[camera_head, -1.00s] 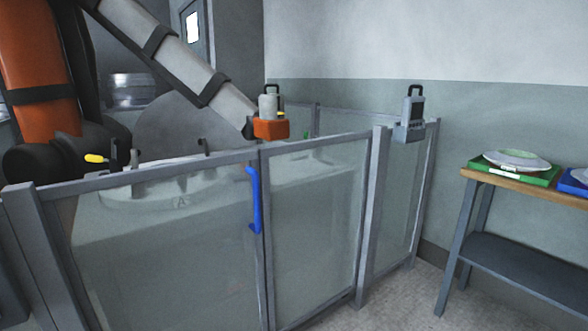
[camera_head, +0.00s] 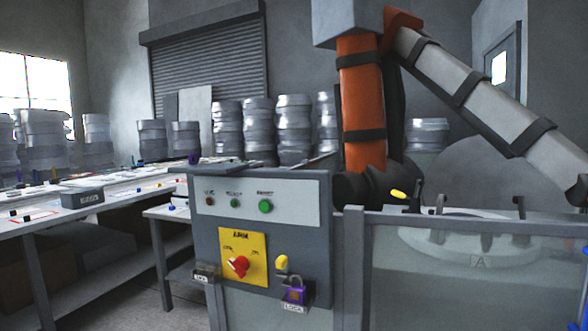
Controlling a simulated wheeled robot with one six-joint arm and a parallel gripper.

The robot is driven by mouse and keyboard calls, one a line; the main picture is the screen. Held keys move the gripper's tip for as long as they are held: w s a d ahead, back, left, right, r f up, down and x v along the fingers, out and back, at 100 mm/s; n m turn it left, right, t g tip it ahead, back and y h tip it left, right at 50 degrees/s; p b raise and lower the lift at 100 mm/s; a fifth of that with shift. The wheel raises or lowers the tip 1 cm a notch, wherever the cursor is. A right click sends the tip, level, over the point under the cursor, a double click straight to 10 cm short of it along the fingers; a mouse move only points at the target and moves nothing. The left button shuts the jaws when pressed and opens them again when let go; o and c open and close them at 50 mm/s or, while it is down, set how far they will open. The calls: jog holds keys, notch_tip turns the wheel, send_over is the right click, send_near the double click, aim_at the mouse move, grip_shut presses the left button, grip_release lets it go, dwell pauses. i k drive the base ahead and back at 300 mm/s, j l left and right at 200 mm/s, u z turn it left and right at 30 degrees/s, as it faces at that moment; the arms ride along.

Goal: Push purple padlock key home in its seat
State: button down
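A purple padlock (camera_head: 295,290) sits in a small labelled holder at the lower right of the grey control panel (camera_head: 310,190). I cannot make out its key or how far the key is in its seat. A yellow knob-like piece (camera_head: 282,262) shows just above the padlock. To the left is a red rotary switch (camera_head: 238,266) on a yellow plate. My gripper is not in view.
A long workbench (camera_head: 90,205) with small parts stands at the left. A fenced cell (camera_head: 425,275) with a large orange and grey robot arm (camera_head: 362,110) stands at the right. Stacked silver moulds (camera_head: 293,130) line the back. Some floor shows between bench and panel.

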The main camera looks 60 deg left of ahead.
aim_at(194, 159)
jog(key=u, duration=2.15)
